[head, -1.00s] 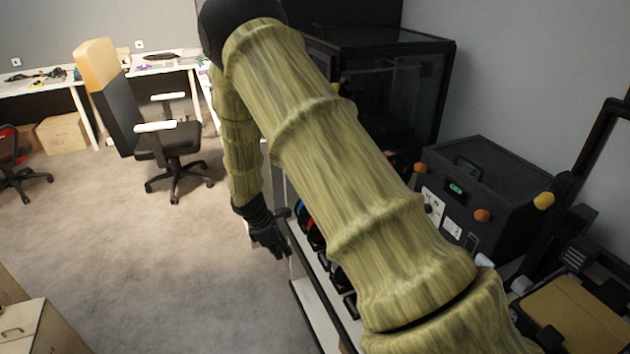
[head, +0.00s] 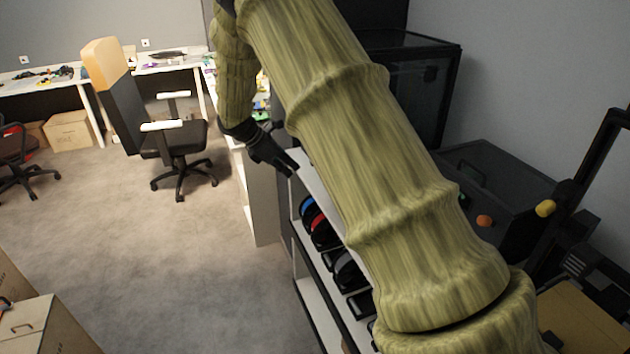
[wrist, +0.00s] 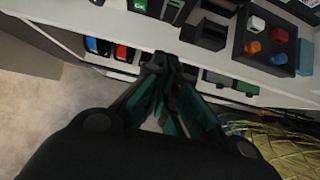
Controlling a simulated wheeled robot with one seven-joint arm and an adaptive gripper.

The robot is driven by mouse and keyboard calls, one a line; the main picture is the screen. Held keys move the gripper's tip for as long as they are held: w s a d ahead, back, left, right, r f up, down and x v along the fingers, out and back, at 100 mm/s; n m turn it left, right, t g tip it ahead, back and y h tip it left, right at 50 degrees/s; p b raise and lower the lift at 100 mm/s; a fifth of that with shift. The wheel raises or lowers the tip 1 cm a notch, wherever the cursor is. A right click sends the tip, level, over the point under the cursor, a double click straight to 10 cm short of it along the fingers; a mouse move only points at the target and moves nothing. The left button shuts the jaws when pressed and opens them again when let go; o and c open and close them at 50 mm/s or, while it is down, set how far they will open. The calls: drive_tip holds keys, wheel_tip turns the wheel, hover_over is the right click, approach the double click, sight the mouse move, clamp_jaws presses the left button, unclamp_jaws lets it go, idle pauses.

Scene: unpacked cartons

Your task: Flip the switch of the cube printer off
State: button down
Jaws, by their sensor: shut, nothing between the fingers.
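A large black glass-fronted enclosure (head: 425,90) stands at the back behind my arm. A lower black box (head: 495,185) with an orange knob (head: 484,221) sits to its right, its front mostly hidden by my arm. I cannot tell which of these is the cube printer, and no switch is clearly visible. My gripper (head: 290,168) is shut and empty at the left edge of the shelf unit. In the wrist view its fingers (wrist: 165,70) come together over the shelf edge, apart from any switch as far as I can see.
The white shelf unit (head: 315,178) holds red and blue spools (head: 312,215) on a lower level. A dark tray (wrist: 240,50) with small coloured cubes shows in the wrist view. An office chair (head: 180,138) stands left, with open carpet in front.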

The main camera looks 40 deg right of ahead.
drive_tip(key=p+x, duration=0.1)
drive_tip(key=x, duration=0.3)
drive_tip(key=d+p+x, duration=0.1)
drive_tip(key=x, duration=0.2)
drive_tip(key=r+p+x, duration=0.1)
drive_tip(key=p+x, duration=0.1)
drive_tip(key=x, duration=0.2)
drive_tip(key=shift+s+d+f, duration=0.15)
drive_tip(key=shift+s+d, duration=0.1)
drive_tip(key=shift+d, duration=0.25)
drive_tip(key=shift+s+d+f, duration=0.15)
drive_tip(key=shift+d+f, duration=0.05)
drive_tip(key=shift+d, duration=0.4)
drive_tip(key=shift+d+f+h, duration=0.1)
drive_tip(key=shift+d+h, duration=0.1)
drive_tip(key=shift+h, duration=0.1)
